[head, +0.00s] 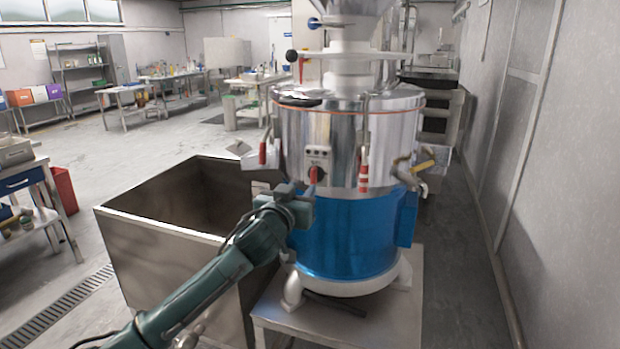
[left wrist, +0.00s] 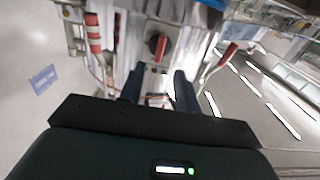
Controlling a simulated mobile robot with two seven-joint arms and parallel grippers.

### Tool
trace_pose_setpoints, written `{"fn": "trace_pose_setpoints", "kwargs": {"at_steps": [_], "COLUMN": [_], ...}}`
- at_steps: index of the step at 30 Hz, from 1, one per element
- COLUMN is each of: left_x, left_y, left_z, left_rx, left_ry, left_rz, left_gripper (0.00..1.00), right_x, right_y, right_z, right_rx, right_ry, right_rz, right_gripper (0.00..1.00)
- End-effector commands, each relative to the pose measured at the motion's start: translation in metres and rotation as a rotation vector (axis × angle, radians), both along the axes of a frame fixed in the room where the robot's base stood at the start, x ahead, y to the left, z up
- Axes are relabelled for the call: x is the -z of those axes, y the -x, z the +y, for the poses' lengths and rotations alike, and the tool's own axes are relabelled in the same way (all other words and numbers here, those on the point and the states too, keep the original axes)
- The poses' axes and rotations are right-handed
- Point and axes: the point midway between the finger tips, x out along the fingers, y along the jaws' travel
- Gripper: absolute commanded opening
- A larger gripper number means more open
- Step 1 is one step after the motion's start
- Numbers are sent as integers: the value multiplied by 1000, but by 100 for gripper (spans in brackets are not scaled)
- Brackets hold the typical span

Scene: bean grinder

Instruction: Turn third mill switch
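The mill (head: 350,135) is a large steel drum with a blue lower band (head: 345,235). On its front is a small control panel (head: 318,154) with a row of small dark knobs or buttons above a red rotary switch (head: 316,174). My left gripper (head: 306,189) is just in front of and below this switch. In the left wrist view the red switch (left wrist: 158,45) on its dark round base lies beyond the fingertips. The two dark fingers (left wrist: 159,88) stand apart there, with no object clearly held. Contact with the switch cannot be told. My right gripper is out of view.
A deep steel bin (head: 165,235) stands left of the mill, under my left arm. Red-handled levers (head: 262,153) and a yellow-handled outlet (head: 423,166) stick out from the drum. A steel stand (head: 390,312) bears the mill. A wall (head: 560,200) is at the right.

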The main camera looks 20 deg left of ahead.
Motion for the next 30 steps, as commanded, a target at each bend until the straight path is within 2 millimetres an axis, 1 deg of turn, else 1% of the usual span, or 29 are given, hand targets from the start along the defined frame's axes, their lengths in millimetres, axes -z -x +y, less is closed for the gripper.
{"fn": "trace_pose_setpoints", "kwargs": {"at_steps": [1, 6, 12, 18, 26, 30], "left_x": [-2, -1, 0, 1, 1, 1], "left_y": [-10, -38, -59, -68, -69, -69], "left_z": [0, -1, -2, -3, -3, -3], "left_rx": [-2, -2, -1, 0, 1, 0], "left_ry": [-1, -1, -1, -1, -1, -1], "left_rz": [0, 1, 0, 1, 0, 1], "left_gripper": [33, 33, 33, 33, 33, 23], "right_x": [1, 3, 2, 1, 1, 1], "right_y": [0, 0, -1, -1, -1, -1], "right_z": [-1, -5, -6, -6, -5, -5], "right_rx": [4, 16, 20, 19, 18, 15], "right_ry": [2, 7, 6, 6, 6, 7], "right_rz": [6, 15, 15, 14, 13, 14], "right_gripper": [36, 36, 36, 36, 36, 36]}}
